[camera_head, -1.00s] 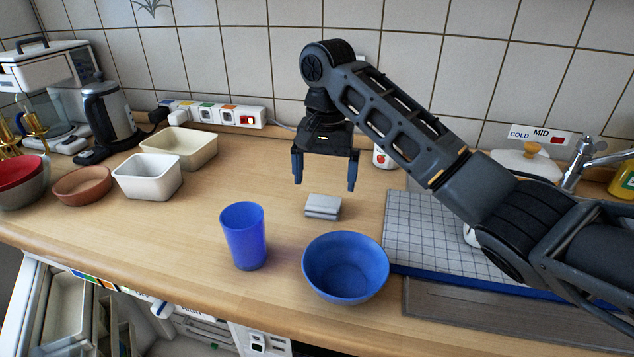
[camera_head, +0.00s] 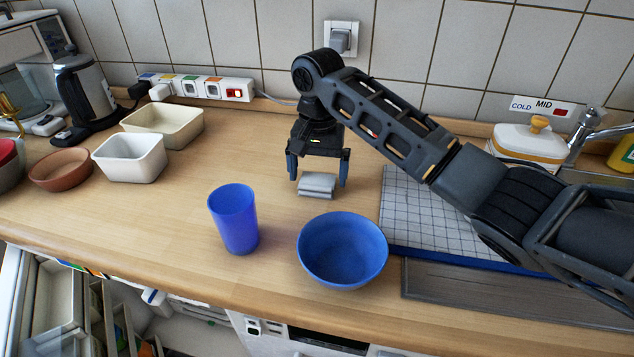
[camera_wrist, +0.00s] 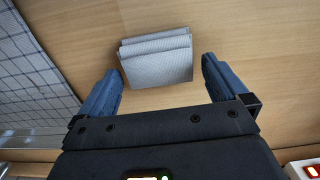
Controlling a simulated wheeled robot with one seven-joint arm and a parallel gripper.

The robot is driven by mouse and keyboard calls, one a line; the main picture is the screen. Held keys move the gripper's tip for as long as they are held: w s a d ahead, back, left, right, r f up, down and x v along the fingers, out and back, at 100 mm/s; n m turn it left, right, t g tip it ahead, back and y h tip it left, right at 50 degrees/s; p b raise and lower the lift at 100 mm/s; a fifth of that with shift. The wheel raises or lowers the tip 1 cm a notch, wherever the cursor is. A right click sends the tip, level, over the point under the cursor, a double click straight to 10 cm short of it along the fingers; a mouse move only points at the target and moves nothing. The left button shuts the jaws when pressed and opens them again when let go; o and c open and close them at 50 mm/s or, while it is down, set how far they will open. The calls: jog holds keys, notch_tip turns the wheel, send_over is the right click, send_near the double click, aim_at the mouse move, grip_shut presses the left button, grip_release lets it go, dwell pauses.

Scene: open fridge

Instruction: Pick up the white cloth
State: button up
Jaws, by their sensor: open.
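The white cloth (camera_head: 317,185) lies folded into a small greyish-white block on the wooden counter, behind the blue bowl. It also shows in the wrist view (camera_wrist: 158,60), just beyond the fingertips and between their lines. My gripper (camera_head: 318,178) points down over the cloth with its blue-tipped fingers apart, one towards each side of it. In the wrist view my gripper (camera_wrist: 164,80) is open and nothing is held between the fingers. I cannot tell exactly how high the fingertips are above the counter.
A blue cup (camera_head: 234,218) and a blue bowl (camera_head: 342,250) stand in front of the cloth. A gridded mat (camera_head: 425,212) lies to the right. A white tub (camera_head: 130,158), a cream tub (camera_head: 168,124) and a brown bowl (camera_head: 61,170) are on the left. A power strip (camera_head: 205,87) runs along the wall.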

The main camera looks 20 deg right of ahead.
aim_at(317, 176)
jog(key=c, duration=1)
jog(key=shift+o, duration=0.2)
jog(key=shift+r, duration=0.5)
notch_tip(317, 176, up, 3)
jog(key=shift+a+f+b, duration=0.1)
jog(key=shift+f+b, duration=0.1)
jog(key=shift+b, duration=0.1)
jog(key=s+d+r+p, duration=0.2)
jog(key=d+r, duration=0.5)
jog(key=d, duration=0.4)
jog(key=shift+d+r, duration=0.2)
jog(key=shift+d, duration=0.15)
jog(key=o, duration=0.5)
jog(key=c, duration=0.4)
